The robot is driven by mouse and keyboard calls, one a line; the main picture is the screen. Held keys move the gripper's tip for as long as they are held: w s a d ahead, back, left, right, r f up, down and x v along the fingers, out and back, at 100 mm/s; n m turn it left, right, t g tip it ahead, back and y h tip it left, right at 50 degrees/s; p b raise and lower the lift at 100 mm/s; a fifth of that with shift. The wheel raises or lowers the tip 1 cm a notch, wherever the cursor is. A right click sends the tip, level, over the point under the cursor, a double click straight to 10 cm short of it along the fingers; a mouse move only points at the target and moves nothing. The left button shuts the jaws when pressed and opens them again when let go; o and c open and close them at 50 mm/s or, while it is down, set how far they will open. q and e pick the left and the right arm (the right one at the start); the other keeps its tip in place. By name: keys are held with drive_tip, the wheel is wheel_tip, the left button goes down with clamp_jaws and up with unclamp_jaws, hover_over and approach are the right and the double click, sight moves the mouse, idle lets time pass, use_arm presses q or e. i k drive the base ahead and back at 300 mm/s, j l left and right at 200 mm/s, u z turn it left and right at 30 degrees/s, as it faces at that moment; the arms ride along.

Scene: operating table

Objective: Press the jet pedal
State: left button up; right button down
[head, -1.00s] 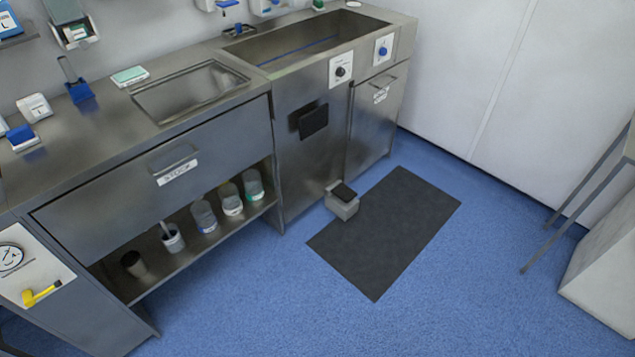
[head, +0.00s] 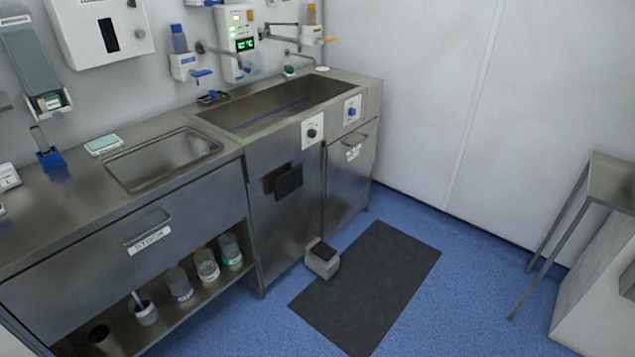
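A small grey box-shaped foot pedal with a black top (head: 322,258) stands on the floor at the left edge of a dark mat, in front of the steel scrub sink (head: 290,110). A black panel (head: 288,182) is on the sink's front face, above and left of the pedal; I cannot tell whether it is also a pedal or pad. No lettering is readable on the pedal. Neither of my grippers is in view.
The dark mat (head: 375,290) lies on blue floor (head: 460,290), which is open to its right. A steel counter (head: 60,230) with a STOCK drawer and a shelf of several containers fills the left. A metal-legged table (head: 612,180) stands at the right.

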sight(323, 250)
drive_tip(key=i+l, duration=0.2)
drive_tip(key=i, duration=0.45)
drive_tip(key=i+l, duration=0.15)
drive_tip(key=i, duration=0.45)
drive_tip(key=i+l, duration=0.2)
drive_tip(key=i, duration=0.45)
drive_tip(key=i+l, duration=0.2)
drive_tip(key=i, duration=0.4)
